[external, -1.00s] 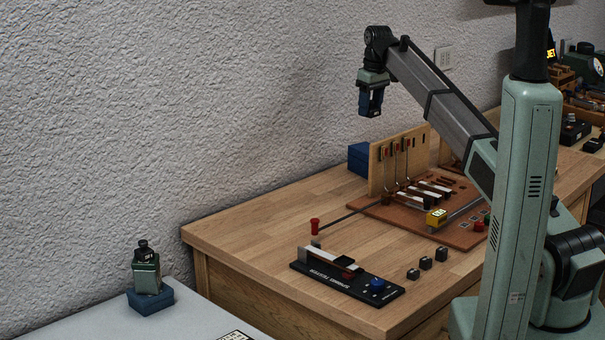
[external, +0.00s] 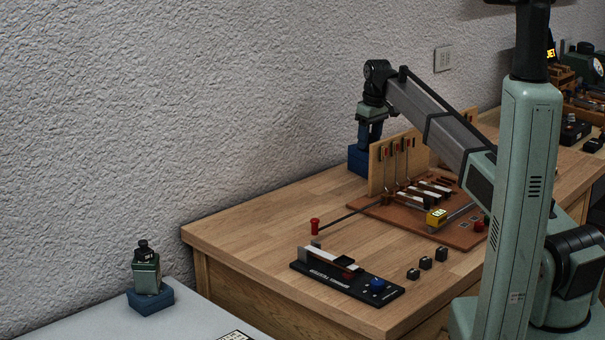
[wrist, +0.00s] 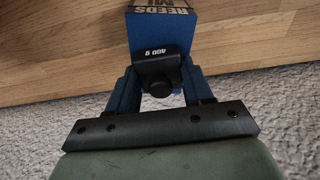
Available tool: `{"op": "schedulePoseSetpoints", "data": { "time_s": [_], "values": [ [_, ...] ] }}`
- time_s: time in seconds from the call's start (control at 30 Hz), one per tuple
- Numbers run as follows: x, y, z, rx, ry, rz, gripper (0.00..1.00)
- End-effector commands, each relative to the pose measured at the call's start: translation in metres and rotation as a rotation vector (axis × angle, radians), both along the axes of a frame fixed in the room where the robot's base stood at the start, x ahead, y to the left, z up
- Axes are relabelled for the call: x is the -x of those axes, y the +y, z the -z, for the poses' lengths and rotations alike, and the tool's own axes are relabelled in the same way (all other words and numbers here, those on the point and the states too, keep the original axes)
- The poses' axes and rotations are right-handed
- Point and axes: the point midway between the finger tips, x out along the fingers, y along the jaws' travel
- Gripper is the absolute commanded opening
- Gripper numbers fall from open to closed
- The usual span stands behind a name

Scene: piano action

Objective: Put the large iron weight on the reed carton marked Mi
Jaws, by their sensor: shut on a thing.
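My gripper (external: 369,143) is shut on a black iron weight (wrist: 158,66) marked 400 g, which sits between the two blue fingers in the wrist view. The reed carton (wrist: 163,28) is a blue box with white lettering reading REEDS and MI, seen just beyond the weight. In the external view the carton (external: 356,162) stands on the bench behind the upright wooden board, and my gripper is low over it. The weight overlaps the carton's near part in the wrist view. I cannot tell whether it touches the carton. In the external view the weight is not distinguishable.
The wooden board (external: 382,166) with the piano action stands right beside the carton.

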Motion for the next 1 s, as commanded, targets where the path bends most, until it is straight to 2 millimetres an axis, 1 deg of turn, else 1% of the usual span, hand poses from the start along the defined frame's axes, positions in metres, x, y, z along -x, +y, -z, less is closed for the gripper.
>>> {"op": "schedulePoseSetpoints", "data": {
  "time_s": [0.27, 0.3, 0.53, 0.57, 0.83, 0.93, 1.0],
  "values": [
    [0.0, 0.0, 0.002, 0.0, 0.0, 0.0, 0.03],
    [0.0, 0.0, 0.003, 0.0, 0.0, 0.0, 0.53],
    [0.0, 0.0, 0.002, 0.0, 0.0, 0.0, 0.75],
    [0.0, 0.0, 0.002, 0.0, 0.0, 0.0, 0.76],
    [0.0, 0.0, 0.001, 0.0, 0.0, 0.0, 0.76],
    [0.0, 0.0, -0.006, 0.0, 0.0, 0.0, 0.76],
    [0.001, -0.001, -0.014, 0.0, 0.0, 0.0, 0.76]
  ]
}}
